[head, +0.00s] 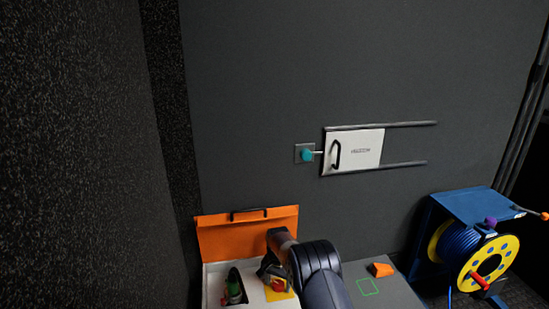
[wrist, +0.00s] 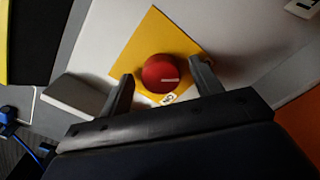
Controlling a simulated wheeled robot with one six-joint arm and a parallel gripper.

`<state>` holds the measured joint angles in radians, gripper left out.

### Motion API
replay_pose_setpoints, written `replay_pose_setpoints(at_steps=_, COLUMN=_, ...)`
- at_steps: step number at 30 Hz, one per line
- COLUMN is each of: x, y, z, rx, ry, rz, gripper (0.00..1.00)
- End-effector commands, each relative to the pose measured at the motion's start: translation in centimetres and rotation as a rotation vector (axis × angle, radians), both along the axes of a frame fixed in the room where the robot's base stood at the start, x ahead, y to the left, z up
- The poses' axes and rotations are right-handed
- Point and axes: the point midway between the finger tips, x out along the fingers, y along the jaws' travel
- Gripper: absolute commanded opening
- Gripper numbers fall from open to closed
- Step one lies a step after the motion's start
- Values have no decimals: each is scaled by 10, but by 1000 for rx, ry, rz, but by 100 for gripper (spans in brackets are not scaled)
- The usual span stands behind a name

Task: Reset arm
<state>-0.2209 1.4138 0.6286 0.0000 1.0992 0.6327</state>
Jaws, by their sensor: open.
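My gripper (wrist: 162,71) is open, its two dark fingers apart on either side of a round red knob (wrist: 162,74) with a pale line on it. The knob sits on a yellow square plate (wrist: 152,35), with a small white label beside it. I cannot tell whether the fingers touch the knob. In the head view my arm reaches down over a white box with a raised orange lid (head: 245,233). The red knob (head: 278,285) shows there beside my wrist, partly hidden by it; the fingertips are hard to make out.
Left of the knob in the box is a green and dark part (head: 234,287). Right of the box, an orange wedge (head: 380,269) and a green square outline (head: 368,287) are on a grey top. A cable reel (head: 480,258) stands far right. A white sliding panel (head: 355,150) is on the wall.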

Motion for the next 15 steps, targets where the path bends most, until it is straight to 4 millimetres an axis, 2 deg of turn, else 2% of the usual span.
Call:
replay_pose_setpoints(at_steps=5, x=0, y=0, z=1, rx=0, ry=0, rz=-139, gripper=61)
replay_pose_setpoints(at_steps=9, x=1, y=1, z=27, rx=1, ry=-3, rz=-156, gripper=61)
replay_pose_setpoints(at_steps=15, x=0, y=0, z=47, rx=0, ry=-1, rz=-153, gripper=61)
